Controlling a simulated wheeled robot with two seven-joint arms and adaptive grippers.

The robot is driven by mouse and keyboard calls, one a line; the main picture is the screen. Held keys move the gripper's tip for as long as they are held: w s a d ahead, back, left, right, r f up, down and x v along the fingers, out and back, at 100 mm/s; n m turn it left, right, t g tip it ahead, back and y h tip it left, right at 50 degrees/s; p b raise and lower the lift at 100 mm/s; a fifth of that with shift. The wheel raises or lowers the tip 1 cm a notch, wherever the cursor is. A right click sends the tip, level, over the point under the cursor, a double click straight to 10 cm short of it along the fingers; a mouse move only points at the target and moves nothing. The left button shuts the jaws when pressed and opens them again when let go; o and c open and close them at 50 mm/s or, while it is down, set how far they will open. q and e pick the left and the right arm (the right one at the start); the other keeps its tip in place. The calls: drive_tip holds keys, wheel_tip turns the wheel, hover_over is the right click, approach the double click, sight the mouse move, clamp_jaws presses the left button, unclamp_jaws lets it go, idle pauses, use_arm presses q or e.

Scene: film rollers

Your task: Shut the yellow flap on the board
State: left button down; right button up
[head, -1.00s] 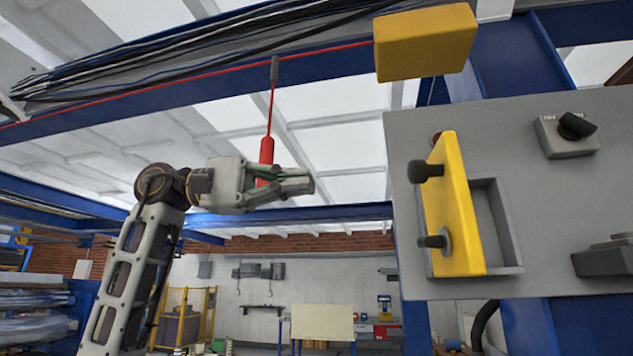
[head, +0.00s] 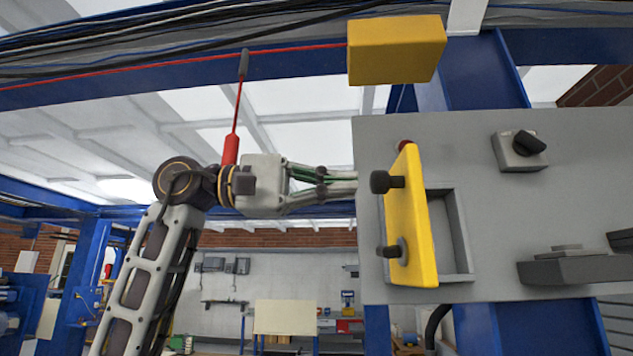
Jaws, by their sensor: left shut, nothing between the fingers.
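The yellow flap (head: 412,222) is on the left part of the grey board (head: 500,215) in the head view. It stands swung open, seen at a slant, with two dark knobs on its face. The recess (head: 449,235) beside it shows on its right. My left gripper (head: 356,184) is shut and empty, its fingers pointing right toward the flap's upper knob. The fingertips appear close to the board's left edge; whether they touch anything I cannot tell. My right gripper is out of view.
A yellow box (head: 396,50) sits above the board. A red handle (head: 231,150) hangs on a cord just above my left gripper. A black rotary switch (head: 522,148) and a grey block (head: 575,268) stick out on the board's right part.

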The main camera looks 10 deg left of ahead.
use_arm(q)
drive_tip(key=shift+d, duration=0.75)
drive_tip(key=shift+d+t, duration=0.1)
drive_tip(key=shift+t, duration=0.2)
